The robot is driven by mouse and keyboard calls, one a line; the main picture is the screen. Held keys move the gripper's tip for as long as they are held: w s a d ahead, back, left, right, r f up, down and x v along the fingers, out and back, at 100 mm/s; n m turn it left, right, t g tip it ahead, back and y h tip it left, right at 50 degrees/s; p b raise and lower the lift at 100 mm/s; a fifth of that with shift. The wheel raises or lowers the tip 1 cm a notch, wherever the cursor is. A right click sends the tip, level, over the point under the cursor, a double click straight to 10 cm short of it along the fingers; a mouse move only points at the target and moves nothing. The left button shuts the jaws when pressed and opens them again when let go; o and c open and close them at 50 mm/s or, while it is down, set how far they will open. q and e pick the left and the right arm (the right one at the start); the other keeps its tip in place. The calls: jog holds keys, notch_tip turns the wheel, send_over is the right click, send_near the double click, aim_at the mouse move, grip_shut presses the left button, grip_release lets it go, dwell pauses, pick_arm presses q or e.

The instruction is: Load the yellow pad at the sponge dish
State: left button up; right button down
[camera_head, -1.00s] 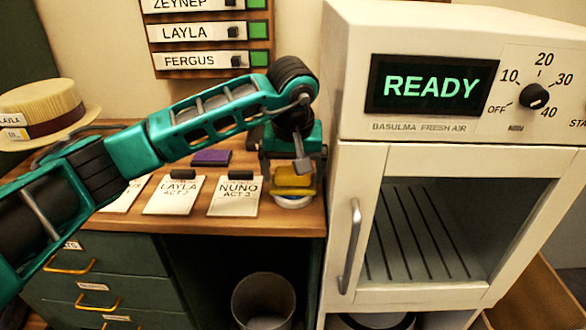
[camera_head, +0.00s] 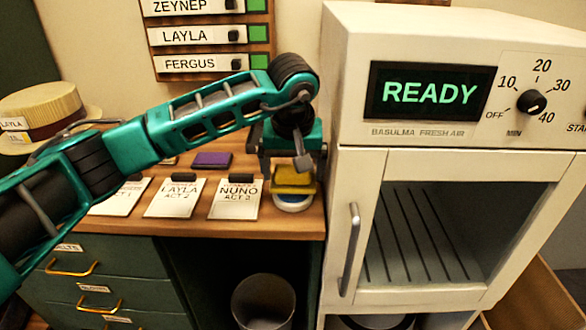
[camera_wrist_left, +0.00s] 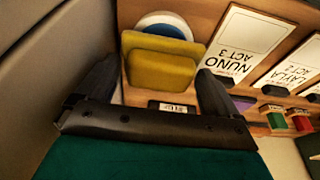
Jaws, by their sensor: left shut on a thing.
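The yellow pad (camera_head: 294,175) is held in my left gripper (camera_head: 293,168) above the right end of the wooden desk. It also shows in the left wrist view (camera_wrist_left: 160,72), between the two dark fingers. The sponge dish (camera_head: 293,207) is white and round with blue inside, and sits just below the pad in the head view. In the left wrist view the dish (camera_wrist_left: 165,18) is partly hidden by the pad. I cannot tell whether the pad touches the dish. My right gripper is not in view.
A white cabinet (camera_head: 350,170) with a READY display stands close right of the dish. Cards reading LAYLA (camera_head: 174,197) and NUNO (camera_head: 235,199) lie left of it. A purple pad (camera_head: 211,159) is behind them. A straw hat (camera_head: 42,112) is far left. A bin (camera_head: 263,302) stands below.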

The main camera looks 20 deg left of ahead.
aim_at(292, 170)
pick_arm(q)
jog(key=shift+r+p, duration=1.65)
jog(key=shift+r, duration=1.2)
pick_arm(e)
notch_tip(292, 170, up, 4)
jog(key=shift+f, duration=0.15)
